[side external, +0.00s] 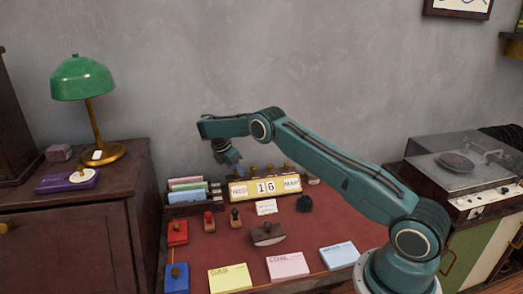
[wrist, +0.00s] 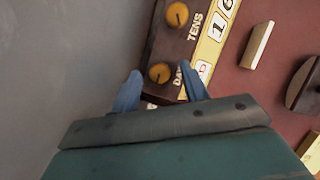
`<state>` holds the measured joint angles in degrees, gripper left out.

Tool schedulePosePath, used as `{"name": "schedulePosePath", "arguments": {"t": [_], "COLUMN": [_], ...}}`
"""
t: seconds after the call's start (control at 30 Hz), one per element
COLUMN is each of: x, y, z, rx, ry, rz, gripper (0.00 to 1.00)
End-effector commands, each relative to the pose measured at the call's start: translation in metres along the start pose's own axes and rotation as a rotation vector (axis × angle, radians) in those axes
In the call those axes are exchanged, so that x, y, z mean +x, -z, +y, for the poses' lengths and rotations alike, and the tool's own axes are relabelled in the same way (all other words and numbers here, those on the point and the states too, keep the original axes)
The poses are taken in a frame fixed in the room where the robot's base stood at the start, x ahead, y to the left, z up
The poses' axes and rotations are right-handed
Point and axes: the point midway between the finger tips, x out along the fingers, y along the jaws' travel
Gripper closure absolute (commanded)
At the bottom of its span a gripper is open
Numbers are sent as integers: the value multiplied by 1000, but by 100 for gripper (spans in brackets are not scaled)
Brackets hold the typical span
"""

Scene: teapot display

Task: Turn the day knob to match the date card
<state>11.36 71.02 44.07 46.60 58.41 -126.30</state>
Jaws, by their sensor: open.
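The yellow desk calendar (side external: 250,198) stands at the back of the red desk, showing what looks like WED, 16 and a month too small to be sure of. In the wrist view, the day knob (wrist: 160,72) is a round orange knob with a dark pointer, beside the partly hidden DAY label. The TENS knob (wrist: 177,14) is beyond it. My gripper (wrist: 161,88) is open, its blue fingertips on either side of the day knob's near edge; contact cannot be told. In the side view my gripper (side external: 231,165) is above the calendar's left end. A small white card (side external: 266,206), its writing unreadable, is before the calendar.
Red (side external: 177,238) and blue (side external: 176,278) ink pads lie at the desk's left, with small stamps beside them. A rocker blotter (side external: 267,234) and coloured paper pads (side external: 288,265) occupy the front. A letter rack (side external: 187,193) stands close left of the calendar, near the wall.

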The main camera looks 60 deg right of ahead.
Motion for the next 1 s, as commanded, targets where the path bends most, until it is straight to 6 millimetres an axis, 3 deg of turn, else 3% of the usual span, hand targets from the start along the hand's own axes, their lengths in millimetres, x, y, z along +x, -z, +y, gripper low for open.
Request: {"name": "schedulePosePath", "arguments": {"t": [0.47, 1.0], "x": [0, 0], "y": [0, -2], "z": [-1, -4], "rx": [-71, -356], "ry": [-29, -147], "rz": [-1, 0], "gripper": [55, 55]}}
